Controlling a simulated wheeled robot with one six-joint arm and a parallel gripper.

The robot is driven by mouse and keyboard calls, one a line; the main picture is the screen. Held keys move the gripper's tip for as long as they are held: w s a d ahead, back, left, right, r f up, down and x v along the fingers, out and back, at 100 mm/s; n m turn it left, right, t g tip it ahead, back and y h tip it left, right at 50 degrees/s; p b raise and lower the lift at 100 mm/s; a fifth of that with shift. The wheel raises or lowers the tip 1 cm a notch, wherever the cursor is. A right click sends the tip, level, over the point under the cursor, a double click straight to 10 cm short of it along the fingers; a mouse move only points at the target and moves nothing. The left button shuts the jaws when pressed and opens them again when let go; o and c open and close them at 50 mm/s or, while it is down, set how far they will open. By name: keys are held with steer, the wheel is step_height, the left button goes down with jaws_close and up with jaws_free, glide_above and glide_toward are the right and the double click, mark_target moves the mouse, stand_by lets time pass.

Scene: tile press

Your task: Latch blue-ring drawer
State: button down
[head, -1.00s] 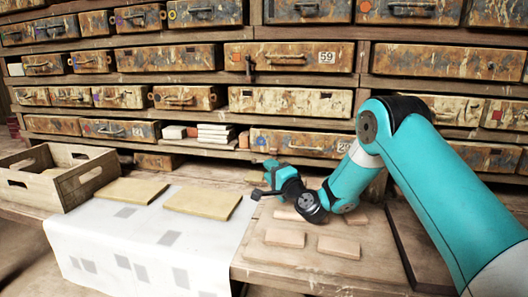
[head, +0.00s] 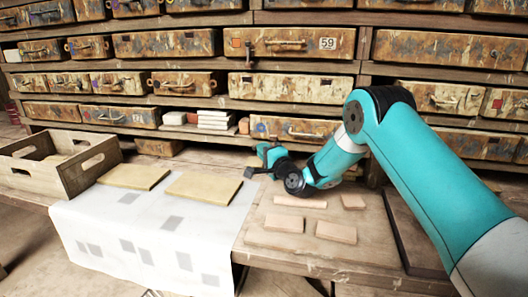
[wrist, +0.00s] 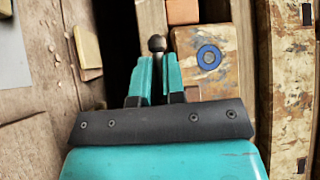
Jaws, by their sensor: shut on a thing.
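The blue-ring drawer (wrist: 225,65) is rusty and blotched, with a blue ring (wrist: 208,55) on its front, just right of my fingers in the wrist view. In the head view this drawer (head: 300,128) sits low in the shelving, behind my arm. A dark round knob on a stem (wrist: 157,44) stands beside the drawer front. My gripper (wrist: 157,68) is shut around the stem below the knob; the gripper also shows in the head view (head: 262,165). Whether the drawer is fully in is hard to tell.
A wooden crate (head: 75,178) stands at the left. Yellowish slabs (head: 203,186) lie on a white cloth (head: 150,240). Several pale tiles (head: 284,224) lie on a board below my arm. Stacked white tiles (head: 216,119) sit in a shelf gap left of the drawer.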

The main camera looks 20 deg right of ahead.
steer(key=shift+r+m+t+b, duration=0.15)
steer(key=shift+m+t+b, duration=0.4)
steer(key=shift+b, duration=0.65)
steer(key=c, duration=1.2)
jaws_free()
steer(key=b+v, duration=0.5)
steer(key=v, duration=0.1)
steer(key=shift+s+d+f+b, duration=0.15)
steer(key=shift+s+f+b, duration=0.15)
steer(key=shift+f+b, duration=0.1)
steer(key=shift+s+d+r, duration=0.1)
steer(key=shift+s+r, duration=0.15)
steer(key=shift+s, duration=0.15)
